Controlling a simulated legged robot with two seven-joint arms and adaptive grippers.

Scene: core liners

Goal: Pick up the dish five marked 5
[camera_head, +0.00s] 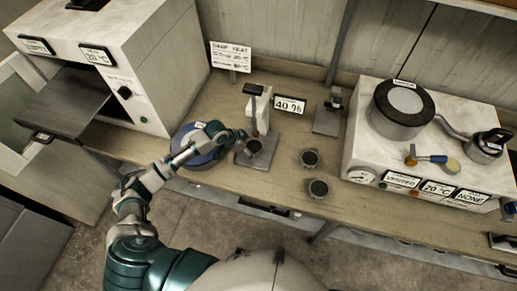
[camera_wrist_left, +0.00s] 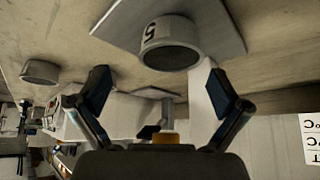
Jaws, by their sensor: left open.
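The dish marked 5 (camera_wrist_left: 168,45) is a small grey cup with a dark inside, and its number appears upside down in the left wrist view. It sits on a square grey plate (camera_wrist_left: 112,32); in the head view the dish (camera_head: 254,146) stands on that plate (camera_head: 259,160) at the middle of the bench. My left gripper (camera_head: 230,134) is open and empty, just left of the dish. In the left wrist view its two fingers (camera_wrist_left: 158,85) are spread, with the dish ahead between and beyond the tips. My right gripper is not in view.
Two similar dishes (camera_head: 310,159) (camera_head: 318,188) stand right of the plate. A blue round thing (camera_head: 199,146) lies under my left arm. A post (camera_head: 258,112) rises behind the plate, near a display (camera_head: 290,104). An oven (camera_head: 140,60) and a white apparatus (camera_head: 365,140) flank the bench.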

